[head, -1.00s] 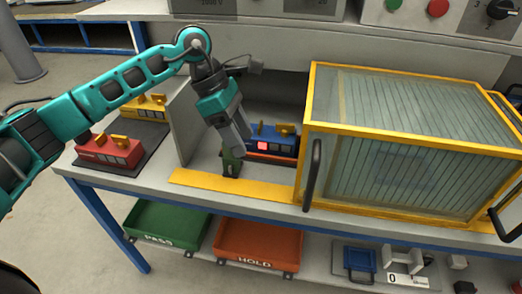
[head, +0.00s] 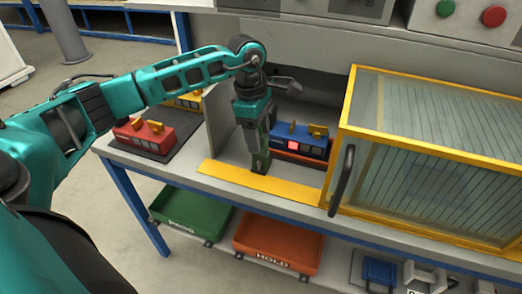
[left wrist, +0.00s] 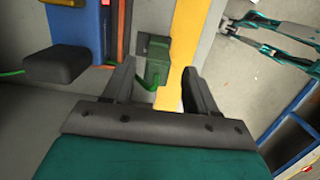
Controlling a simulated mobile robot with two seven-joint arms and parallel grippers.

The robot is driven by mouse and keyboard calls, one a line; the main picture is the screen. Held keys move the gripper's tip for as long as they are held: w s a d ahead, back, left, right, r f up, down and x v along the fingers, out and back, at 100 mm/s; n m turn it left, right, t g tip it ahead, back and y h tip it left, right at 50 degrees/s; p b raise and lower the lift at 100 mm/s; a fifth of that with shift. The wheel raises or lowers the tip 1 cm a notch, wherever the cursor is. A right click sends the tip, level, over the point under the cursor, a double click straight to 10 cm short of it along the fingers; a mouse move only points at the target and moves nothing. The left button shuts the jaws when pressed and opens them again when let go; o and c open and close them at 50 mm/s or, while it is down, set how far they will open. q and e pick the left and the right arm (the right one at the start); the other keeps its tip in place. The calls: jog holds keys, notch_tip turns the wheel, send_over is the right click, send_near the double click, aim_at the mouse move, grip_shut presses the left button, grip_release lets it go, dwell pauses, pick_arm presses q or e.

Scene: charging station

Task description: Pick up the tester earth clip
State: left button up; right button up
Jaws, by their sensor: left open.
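The tester earth clip, a dark green block with a green lead, shows in the left wrist view (left wrist: 157,60). It stands at the yellow strip, just beyond my fingertips and roughly between them. In the head view it is mostly hidden by my left gripper (head: 259,160), which points down at the inner edge of the yellow strip. In the left wrist view the same gripper (left wrist: 160,75) is open, a dark finger on each side, with nothing held. I cannot tell whether the fingers reach down around the clip.
A blue tester (head: 298,140) sits on an orange base right of the gripper. A yellow-framed glass guard (head: 430,160) stands further right. A grey upright panel (head: 220,125) is on the left, with a red unit (head: 145,135) beyond. Green (head: 190,213) and orange (head: 277,245) trays lie below.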

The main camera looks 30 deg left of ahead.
aim_at(262, 146)
pick_arm(q)
jog(key=f, duration=0.4)
jog(key=shift+w+d+f, duration=0.1)
jog(key=shift+w+d, duration=0.2)
grip_shut()
